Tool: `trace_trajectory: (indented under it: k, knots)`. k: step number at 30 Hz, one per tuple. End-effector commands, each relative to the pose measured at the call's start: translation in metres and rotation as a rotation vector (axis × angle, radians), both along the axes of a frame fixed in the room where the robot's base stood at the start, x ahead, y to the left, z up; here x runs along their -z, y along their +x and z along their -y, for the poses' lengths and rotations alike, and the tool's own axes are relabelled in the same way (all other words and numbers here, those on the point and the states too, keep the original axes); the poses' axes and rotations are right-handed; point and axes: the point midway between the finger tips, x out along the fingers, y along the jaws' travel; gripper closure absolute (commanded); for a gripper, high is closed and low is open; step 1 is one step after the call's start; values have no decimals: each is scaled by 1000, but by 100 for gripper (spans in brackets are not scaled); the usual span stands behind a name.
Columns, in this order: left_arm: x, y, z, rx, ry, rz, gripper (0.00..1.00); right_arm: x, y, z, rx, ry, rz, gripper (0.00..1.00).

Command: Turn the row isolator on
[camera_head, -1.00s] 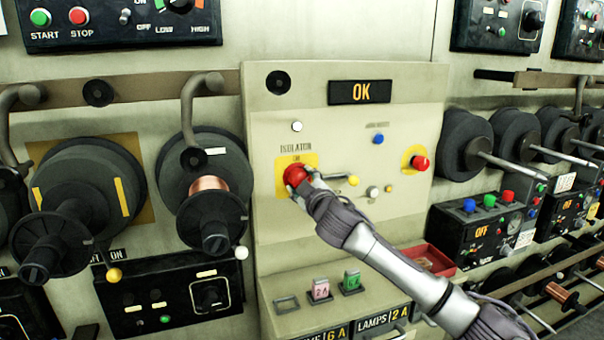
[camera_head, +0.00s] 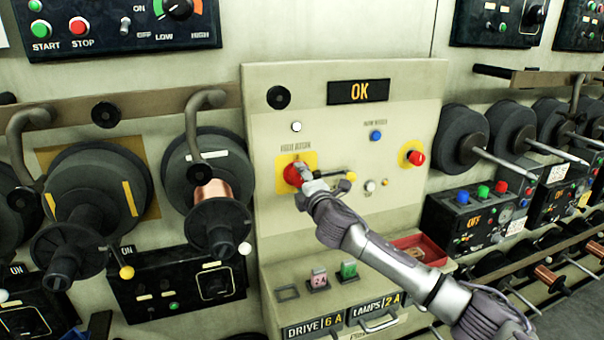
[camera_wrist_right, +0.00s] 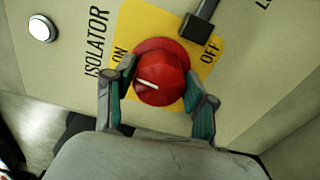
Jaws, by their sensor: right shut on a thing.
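The row isolator is a round red knob (camera_head: 291,175) on a yellow plate, on the cream panel in the middle of the head view. The knob (camera_wrist_right: 160,74) also fills the middle of the right wrist view. Its white line points to the left there, on the side of the ON label (camera_wrist_right: 119,57), slightly below it; the OFF label (camera_wrist_right: 210,50) is to the right. My right gripper (camera_head: 301,174) is shut on the knob, with one finger on each side of it in the right wrist view (camera_wrist_right: 159,92). My left gripper is not in view.
A dark lever (camera_wrist_right: 201,24) is close to the knob. A red button (camera_head: 416,158) and a blue button (camera_head: 376,135) sit to the right. Cable spools (camera_head: 211,190) stick out on the left. Fuses (camera_head: 318,279) and a red tray (camera_head: 420,248) are below.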

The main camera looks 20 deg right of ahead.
Motion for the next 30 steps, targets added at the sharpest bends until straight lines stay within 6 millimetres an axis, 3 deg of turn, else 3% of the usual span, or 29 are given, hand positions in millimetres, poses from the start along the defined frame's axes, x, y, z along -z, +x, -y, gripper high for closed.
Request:
trace_trajectory:
  k: [9,24,25,30]
  knots:
    - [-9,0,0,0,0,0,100,1,0,-1,-2,-106,0,80]
    - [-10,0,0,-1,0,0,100,3,0,-1,-2,-127,1,80]
    - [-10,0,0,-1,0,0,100,3,0,-1,-2,-127,1,43]
    - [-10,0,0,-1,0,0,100,2,0,-1,-1,-125,2,20]
